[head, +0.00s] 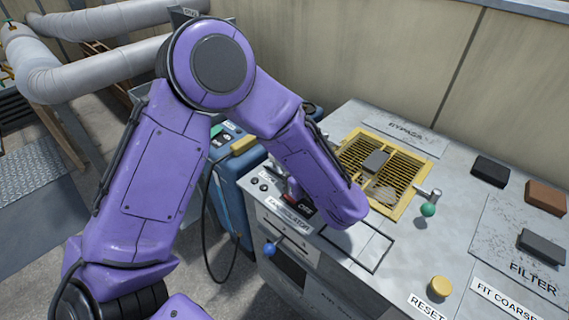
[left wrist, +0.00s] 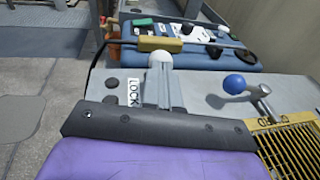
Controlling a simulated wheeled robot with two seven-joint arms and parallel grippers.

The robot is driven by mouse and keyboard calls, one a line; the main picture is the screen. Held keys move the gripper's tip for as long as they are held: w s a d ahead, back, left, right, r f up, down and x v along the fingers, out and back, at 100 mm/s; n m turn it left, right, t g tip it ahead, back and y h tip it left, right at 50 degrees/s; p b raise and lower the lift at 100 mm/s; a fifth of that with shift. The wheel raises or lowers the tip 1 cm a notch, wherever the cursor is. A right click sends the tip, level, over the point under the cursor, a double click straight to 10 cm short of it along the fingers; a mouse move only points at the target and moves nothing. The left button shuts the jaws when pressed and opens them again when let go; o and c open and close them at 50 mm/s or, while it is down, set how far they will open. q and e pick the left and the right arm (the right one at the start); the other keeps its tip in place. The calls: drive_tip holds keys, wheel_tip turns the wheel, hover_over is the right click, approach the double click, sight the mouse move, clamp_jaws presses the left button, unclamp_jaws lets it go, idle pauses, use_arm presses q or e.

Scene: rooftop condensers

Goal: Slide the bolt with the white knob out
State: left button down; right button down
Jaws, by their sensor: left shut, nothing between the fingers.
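The white knob (left wrist: 159,60) shows in the left wrist view, at the far end of grey metal parts by a LOCK label (left wrist: 133,92) on the grey cabinet top. The bolt's shaft cannot be told apart from these parts. In the head view my forearm hides the knob. My left gripper (left wrist: 161,88) is shut and empty, its fingers pointing at the knob and looking close to it. Whether they touch it I cannot tell. My right gripper is in neither view.
A blue-knobbed lever (left wrist: 235,84) stands right of the white knob, beside the yellow grate (head: 421,172). A green knob (head: 428,210) and a yellow button (head: 440,286) are further right. Another blue knob (head: 270,250) sticks out from the cabinet front. A blue unit (head: 231,185) stands behind.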

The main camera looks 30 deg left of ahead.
use_arm(q)
drive_tip(key=shift+d, duration=0.25)
drive_tip(key=v, duration=1.3)
drive_tip(key=shift+s+d+r+b, duration=0.1)
drive_tip(key=shift+s+d+b, duration=0.1)
drive_tip(key=shift+b, duration=0.2)
